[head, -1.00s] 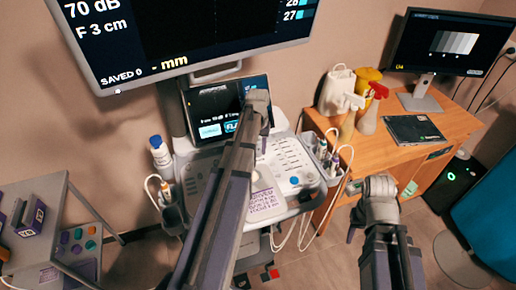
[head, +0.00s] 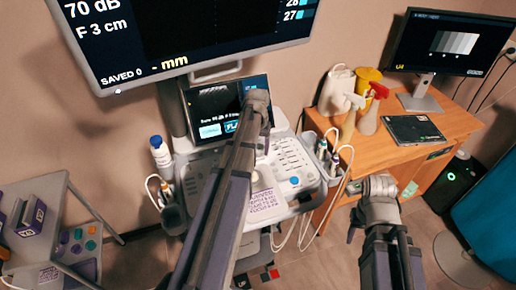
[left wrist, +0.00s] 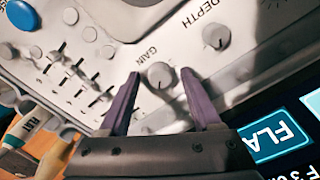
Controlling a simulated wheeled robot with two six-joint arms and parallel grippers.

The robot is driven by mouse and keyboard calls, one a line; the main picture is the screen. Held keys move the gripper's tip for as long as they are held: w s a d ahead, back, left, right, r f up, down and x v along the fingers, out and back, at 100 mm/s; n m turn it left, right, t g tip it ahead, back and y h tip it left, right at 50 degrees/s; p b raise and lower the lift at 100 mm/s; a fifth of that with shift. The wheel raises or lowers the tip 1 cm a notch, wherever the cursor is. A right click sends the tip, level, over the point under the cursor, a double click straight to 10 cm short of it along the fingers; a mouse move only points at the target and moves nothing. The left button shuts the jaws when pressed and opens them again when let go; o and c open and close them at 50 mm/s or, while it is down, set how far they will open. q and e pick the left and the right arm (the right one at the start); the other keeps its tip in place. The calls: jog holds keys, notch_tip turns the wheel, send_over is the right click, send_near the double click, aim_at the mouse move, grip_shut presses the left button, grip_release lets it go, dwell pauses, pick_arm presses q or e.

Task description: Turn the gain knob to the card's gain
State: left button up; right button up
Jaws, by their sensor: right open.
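The grey gain knob (left wrist: 160,75), labelled GAIN, is on the console's light panel in the left wrist view. My left gripper (left wrist: 161,80) is open, with one purple finger on each side of the knob. I cannot tell whether the fingers touch it. In the head view my left arm reaches over the console, hiding the knob and fingertips. A white card (head: 265,204) with purple writing lies at the console's front; its gain figure is too small to read surely. The large monitor (head: 190,30) shows 70 dB. My right gripper (head: 376,228) is open, right of the console.
A depth knob (left wrist: 216,36) and several sliders (left wrist: 78,80) flank the gain knob. The touchscreen (head: 213,105) stands close behind the panel. Probes (head: 335,160) and cables hang at the console's right. A wooden desk (head: 370,155) with bottles stands further right.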

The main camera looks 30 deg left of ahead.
aim_at(258, 151)
pick_arm(q)
jog(key=shift+r, duration=0.1)
notch_tip(258, 151, up, 8)
jog(key=p, duration=0.8)
jog(key=shift+f, duration=0.2)
jog(key=s+d+m, duration=0.2)
jog(key=s+d, duration=0.3)
jog(key=d, duration=0.5)
jog(key=s+d+m, duration=0.2)
jog(key=s+d, duration=0.4)
jog(key=d, duration=0.4)
jog(key=s+d+m+y, duration=0.1)
jog(key=s+d+m, duration=0.2)
jog(key=d, duration=0.7)
jog(key=shift+s+d+r, duration=0.1)
jog(key=shift+s+d, duration=0.05)
jog(key=shift+s, duration=0.5)
jog(key=shift+s+d, duration=0.1)
jog(key=shift+s, duration=0.5)
jog(key=shift+a, duration=0.15)
